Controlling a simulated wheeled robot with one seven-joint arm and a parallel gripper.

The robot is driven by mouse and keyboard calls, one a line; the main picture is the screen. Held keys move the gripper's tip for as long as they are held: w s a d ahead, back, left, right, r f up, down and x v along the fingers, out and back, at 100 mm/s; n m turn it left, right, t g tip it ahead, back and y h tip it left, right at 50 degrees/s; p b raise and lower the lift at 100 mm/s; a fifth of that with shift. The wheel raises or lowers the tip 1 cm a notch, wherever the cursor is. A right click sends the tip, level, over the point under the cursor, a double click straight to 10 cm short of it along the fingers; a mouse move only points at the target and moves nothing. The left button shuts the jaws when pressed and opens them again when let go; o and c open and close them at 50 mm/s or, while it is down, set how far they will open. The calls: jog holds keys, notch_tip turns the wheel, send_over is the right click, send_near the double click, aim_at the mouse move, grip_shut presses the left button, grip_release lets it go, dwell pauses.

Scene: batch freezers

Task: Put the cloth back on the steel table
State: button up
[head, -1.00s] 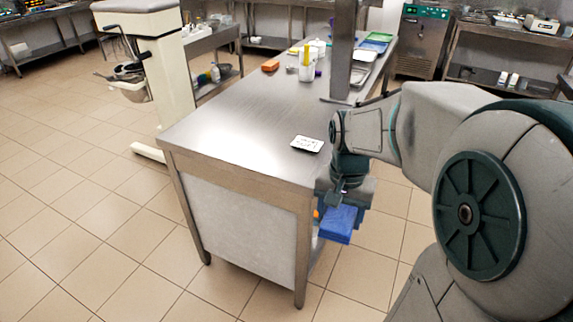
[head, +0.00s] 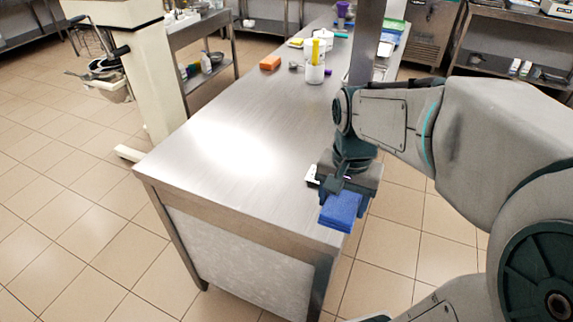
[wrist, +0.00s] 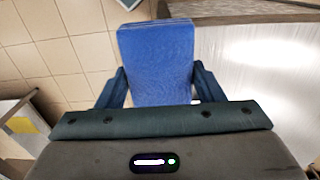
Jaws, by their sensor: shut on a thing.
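The blue folded cloth (head: 341,210) is held in my gripper (head: 336,192) in the head view, at the right edge of the steel table (head: 215,130). The cloth (wrist: 156,62) also shows in the wrist view, between the two dark fingers of my gripper (wrist: 160,90). In the wrist view, floor tiles lie to its left and the table's shiny top (wrist: 265,85) to its right. The cloth's height above the table's edge is hard to tell.
A white card (head: 312,174) is partly hidden by my gripper. A steel post (head: 367,40) rises at the right. The near tabletop is largely clear.

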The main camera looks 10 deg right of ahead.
jog(key=p, duration=0.1)
send_over(302, 210)
notch_tip(302, 210, down, 7)
jog(key=shift+r, duration=0.1)
jog(key=shift+f, duration=2)
jog(key=shift+f, duration=0.3)
jog(key=o, duration=0.9)
jog(key=shift+r, duration=0.1)
jog(key=shift+o, duration=0.2)
